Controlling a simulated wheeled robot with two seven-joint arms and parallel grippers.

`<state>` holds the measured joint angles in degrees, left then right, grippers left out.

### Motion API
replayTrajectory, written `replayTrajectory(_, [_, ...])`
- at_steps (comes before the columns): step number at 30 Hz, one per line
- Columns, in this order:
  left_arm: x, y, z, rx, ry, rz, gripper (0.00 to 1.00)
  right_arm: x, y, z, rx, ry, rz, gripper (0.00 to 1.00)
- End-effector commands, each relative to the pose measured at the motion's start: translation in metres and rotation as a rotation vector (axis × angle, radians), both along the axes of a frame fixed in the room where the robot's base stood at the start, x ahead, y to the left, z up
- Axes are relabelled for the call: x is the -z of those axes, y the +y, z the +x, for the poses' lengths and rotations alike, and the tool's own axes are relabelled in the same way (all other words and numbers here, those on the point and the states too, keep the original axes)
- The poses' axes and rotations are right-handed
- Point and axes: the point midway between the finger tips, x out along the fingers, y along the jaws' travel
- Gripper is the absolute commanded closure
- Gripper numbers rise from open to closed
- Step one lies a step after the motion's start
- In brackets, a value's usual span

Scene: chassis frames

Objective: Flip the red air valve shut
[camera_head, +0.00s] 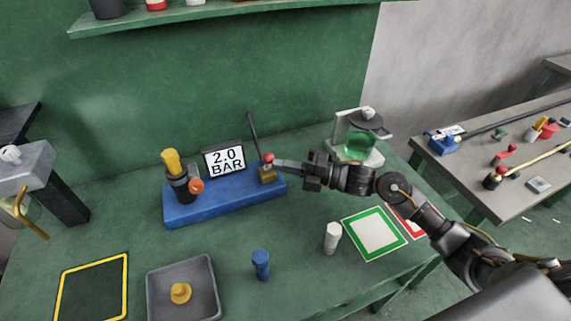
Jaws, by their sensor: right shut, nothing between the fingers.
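The red-topped valve (268,158) stands on a small brass body (267,175) at the right end of the blue block (225,202). Its red knob is on top, above the brass. My right gripper (281,165) reaches in from the right. It is shut and empty, with its tips right beside the red knob; whether they touch it I cannot tell. A display (224,159) behind the block reads 2.0 BAR. My left gripper is not in view.
A yellow-topped black cylinder (179,180) with an orange knob is on the block's left end. A dark rod rises behind the valve. A grey tray (208,303), blue peg (261,264) and white cylinder (332,237) stand in front. A green-jar stand (371,155) is at right.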

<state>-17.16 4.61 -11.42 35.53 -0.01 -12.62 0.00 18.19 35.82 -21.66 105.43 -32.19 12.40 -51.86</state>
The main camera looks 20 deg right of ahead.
Motion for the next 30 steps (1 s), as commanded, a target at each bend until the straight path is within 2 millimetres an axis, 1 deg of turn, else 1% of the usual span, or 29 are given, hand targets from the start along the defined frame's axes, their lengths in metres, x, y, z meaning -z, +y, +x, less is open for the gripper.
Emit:
replayTrajectory(1, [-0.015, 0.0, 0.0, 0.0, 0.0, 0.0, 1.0, -0.012, 0.0, 0.004, 0.001, 0.042, -0.005, 1.0])
replayTrajectory(3, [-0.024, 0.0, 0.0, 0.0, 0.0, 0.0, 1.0, -0.016, 0.0, 0.008, 0.001, 0.109, -0.009, 1.0])
replayTrajectory(9, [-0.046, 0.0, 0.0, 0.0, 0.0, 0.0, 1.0, -0.024, 0.001, 0.022, 0.002, 0.299, -0.021, 1.0])
replayTrajectory(15, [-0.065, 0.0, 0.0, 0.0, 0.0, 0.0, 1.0, -0.029, 0.002, 0.036, 0.002, 0.488, -0.033, 1.0])
replayTrajectory(19, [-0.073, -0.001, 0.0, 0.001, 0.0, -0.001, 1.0, -0.03, 0.003, 0.045, 0.002, 0.607, -0.04, 1.0])
replayTrajectory(20, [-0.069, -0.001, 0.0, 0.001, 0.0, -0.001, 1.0, -0.024, 0.003, 0.043, 0.0, 0.603, -0.039, 1.0])
replayTrajectory(21, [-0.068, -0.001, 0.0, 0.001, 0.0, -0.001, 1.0, -0.023, 0.003, 0.043, 0.0, 0.6, -0.038, 1.0])
replayTrajectory(26, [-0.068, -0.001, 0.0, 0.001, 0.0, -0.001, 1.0, -0.024, 0.002, 0.043, 0.0, 0.598, -0.038, 1.0])
replayTrajectory(30, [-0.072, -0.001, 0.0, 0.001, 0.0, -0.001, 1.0, -0.029, -0.006, 0.041, -0.001, 0.596, -0.04, 1.0])
